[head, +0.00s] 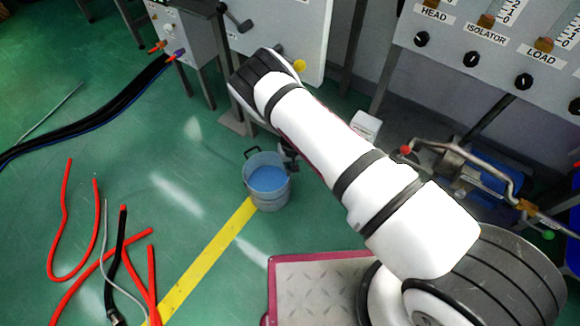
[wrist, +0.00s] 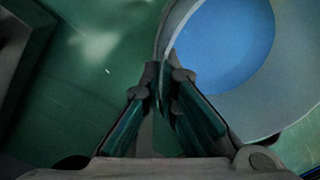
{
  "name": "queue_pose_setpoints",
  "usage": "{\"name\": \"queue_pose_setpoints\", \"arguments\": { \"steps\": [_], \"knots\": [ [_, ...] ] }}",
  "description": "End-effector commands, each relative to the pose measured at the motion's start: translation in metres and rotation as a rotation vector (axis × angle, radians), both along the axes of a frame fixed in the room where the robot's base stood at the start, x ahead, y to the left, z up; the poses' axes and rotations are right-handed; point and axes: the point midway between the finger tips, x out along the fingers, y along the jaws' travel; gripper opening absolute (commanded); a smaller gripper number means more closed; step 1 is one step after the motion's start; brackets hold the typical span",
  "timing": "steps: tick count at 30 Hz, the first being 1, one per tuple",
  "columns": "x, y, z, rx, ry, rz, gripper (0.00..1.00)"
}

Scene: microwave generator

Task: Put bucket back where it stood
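The grey metal bucket (head: 270,200) with blue contents (head: 268,178) is upright at the end of the yellow floor line. Its black handle shows at its upper left. I cannot tell whether its base touches the floor. My gripper (head: 289,158) is at the bucket's right side, partly hidden by my arm. In the wrist view, the bucket (wrist: 285,100) fills the upper right, with its rim running down between my fingertips (wrist: 164,76). The fingers are nearly together and shut on the rim.
Red and black hoses (head: 67,215) lie on the green floor at left. Thick black cables (head: 90,122) run to a grey cabinet (head: 190,40). A red-edged metal plate (head: 315,285) is in front. A labelled panel (head: 500,50) stands at right. Floor left of the bucket is clear.

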Motion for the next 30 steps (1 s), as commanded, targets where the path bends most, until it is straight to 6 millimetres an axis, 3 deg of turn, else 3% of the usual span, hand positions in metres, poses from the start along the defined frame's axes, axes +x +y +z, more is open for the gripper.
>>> {"name": "queue_pose_setpoints", "arguments": {
  "steps": [12,15,26,30],
  "knots": [
    [0.002,0.002,-0.002,0.004,-0.003,0.000,0.00],
    [0.000,0.001,-0.003,0.001,-0.001,0.000,0.25],
    [0.000,0.001,-0.001,0.001,-0.001,0.001,0.25],
    [0.002,0.001,0.014,0.002,-0.003,-0.001,0.25]
  ]
}}
